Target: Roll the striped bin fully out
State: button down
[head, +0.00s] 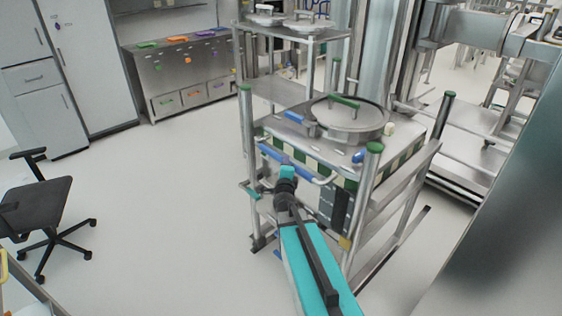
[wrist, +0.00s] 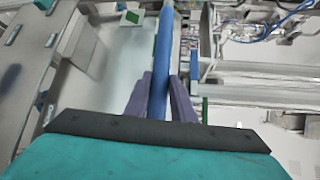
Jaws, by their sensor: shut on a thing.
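The striped bin (head: 400,158), with a green and cream checked band round its side, sits in the metal rack frame (head: 247,125). A round metal lid (head: 365,118) with a green handle is on top. A blue-gripped handle bar (head: 270,152) runs along the bin's near side. My gripper (head: 288,171) is at this bar. In the wrist view, the two purple-grey fingers (wrist: 161,82) are shut on the blue bar (wrist: 164,42), one on each side. My arm hides part of the bin's front and the lower rack.
A second level with lidded pots (head: 300,24) stands behind. A black office chair (head: 38,205) is at left, and a steel counter (head: 185,75) is at the back. Open pale floor (head: 160,215) lies left of the rack. A large grey panel (head: 490,220) closes off the right.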

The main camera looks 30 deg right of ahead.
jog(key=shift+d+f, duration=0.15)
jog(key=shift+f, duration=0.15)
jog(key=c, duration=1.7)
grip_release()
jog(key=shift+o, duration=0.9)
jog(key=shift+w, duration=0.1)
jog(key=shift+a, duration=0.25)
